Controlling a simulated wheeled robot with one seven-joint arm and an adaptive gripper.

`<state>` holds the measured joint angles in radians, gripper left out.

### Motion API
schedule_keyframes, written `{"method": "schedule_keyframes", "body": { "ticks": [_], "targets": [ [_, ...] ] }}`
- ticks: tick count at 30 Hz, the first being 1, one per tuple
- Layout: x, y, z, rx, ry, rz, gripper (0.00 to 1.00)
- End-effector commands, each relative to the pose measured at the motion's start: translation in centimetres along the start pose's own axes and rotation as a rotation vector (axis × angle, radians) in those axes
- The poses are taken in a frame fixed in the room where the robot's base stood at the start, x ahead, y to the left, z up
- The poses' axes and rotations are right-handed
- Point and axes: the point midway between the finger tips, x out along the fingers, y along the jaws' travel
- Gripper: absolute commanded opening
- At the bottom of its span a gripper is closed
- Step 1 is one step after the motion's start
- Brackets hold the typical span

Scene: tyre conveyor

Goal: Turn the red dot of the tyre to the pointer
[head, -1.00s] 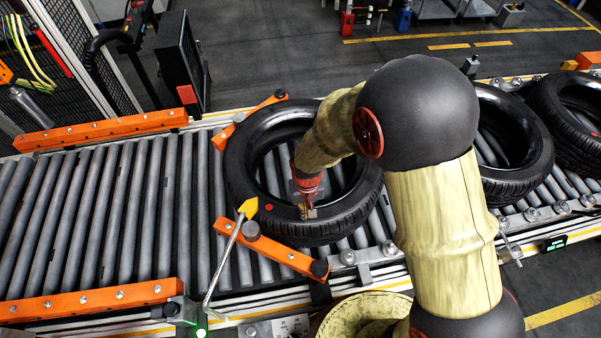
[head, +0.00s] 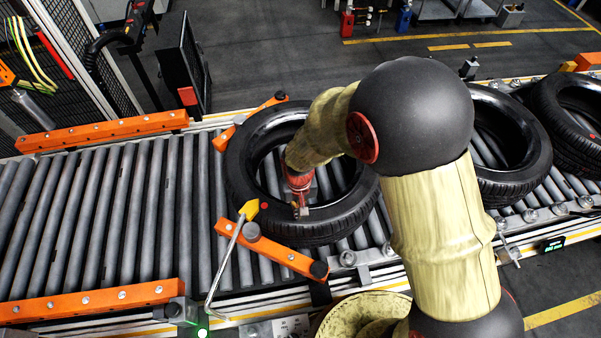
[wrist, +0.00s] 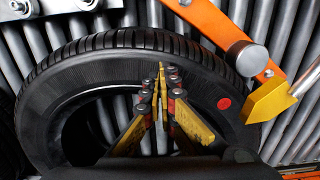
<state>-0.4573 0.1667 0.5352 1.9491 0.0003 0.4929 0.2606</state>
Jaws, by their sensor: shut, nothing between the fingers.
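The black tyre (head: 342,214) lies flat on the rollers against the orange stop bars. Its red dot (head: 264,206) is on the near-left sidewall, just right of the yellow pointer (head: 249,209), with a small gap between them. In the wrist view the red dot (wrist: 224,103) sits a little left of the tip of the yellow pointer (wrist: 266,102). My gripper (head: 301,209) is shut and empty, over the tyre's near sidewall to the right of the dot. In the wrist view its fingertips (wrist: 162,72) meet over the sidewall; whether they touch the rubber is unclear.
An orange stop bar (head: 285,258) with a round grey post (head: 251,232) is at the tyre's near-left side, and another bar (head: 229,135) is behind it. More tyres (head: 515,150) wait on the right. The rollers (head: 110,215) on the left are empty.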

Motion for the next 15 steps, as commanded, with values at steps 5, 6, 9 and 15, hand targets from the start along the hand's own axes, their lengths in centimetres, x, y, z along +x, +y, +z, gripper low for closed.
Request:
{"method": "schedule_keyframes", "body": {
  "ticks": [5,6,9,15],
  "targets": [
    [-2.0,0.0,-0.1,0.000,0.001,0.000,0.00],
    [-2.4,0.0,-0.1,0.000,0.001,0.000,0.00],
    [-3.3,0.0,-0.1,0.000,0.002,0.000,0.00],
    [-5.1,0.0,-0.1,0.000,0.003,-0.001,0.00]
  ]
}}
